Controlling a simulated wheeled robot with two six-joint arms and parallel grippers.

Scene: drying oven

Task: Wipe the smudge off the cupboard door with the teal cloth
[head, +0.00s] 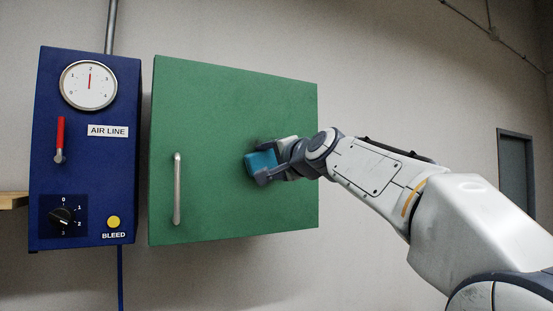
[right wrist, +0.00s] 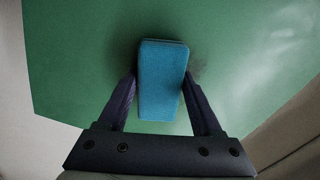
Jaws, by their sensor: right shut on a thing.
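The green cupboard door (head: 215,130) hangs on the wall, shut, with a vertical metal handle (head: 177,190) near its left edge. My right gripper (head: 262,167) is shut on the teal cloth (head: 259,161), a folded block, at the right half of the door. The cloth (right wrist: 162,80) also shows between the two fingers in the right wrist view, at or very near the door face. A faint dark smudge (right wrist: 197,68) shows on the door just beside the cloth; the cloth hides part of that area. My left gripper is not in view.
A blue air line panel (head: 95,190) with a gauge (head: 88,85), a red lever (head: 59,138), a dial (head: 63,216) and a yellow button (head: 113,221) is left of the cupboard. A wooden ledge (head: 12,200) is at the far left. Bare wall lies right of the cupboard.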

